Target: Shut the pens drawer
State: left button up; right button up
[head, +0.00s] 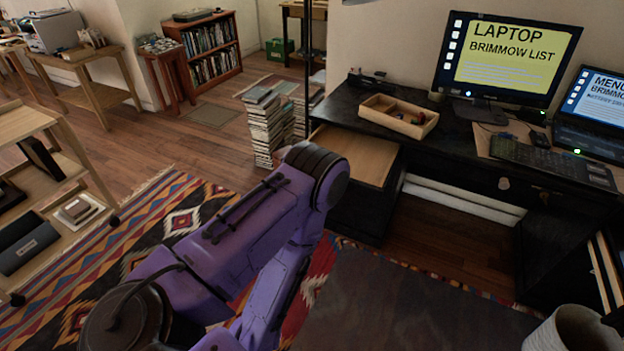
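A drawer with a pale wooden inside (362,156) stands pulled out from the left end of the black desk (455,140). Its visible inside looks bare, and no pens or label can be made out on it. My purple left arm crosses the lower left of the head view, and its rounded elbow overlaps the drawer's near left side. I cannot tell whether the arm touches the drawer. Neither gripper shows in the head view.
A wooden tray (398,118) with small items, a monitor (507,57), a laptop (590,115) and a keyboard (553,163) sit on the desk. Stacked books (268,128) stand left of the drawer. A pale bin (572,332) is at bottom right.

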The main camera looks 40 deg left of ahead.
aim_at(372, 160)
jog(key=z, duration=0.6)
jog(key=i, duration=1.8)
jog(key=u, duration=3)
jog(key=i, duration=0.5)
jog(key=z, duration=1.3)
jog(key=k, duration=0.2)
jog(key=u, duration=1.15)
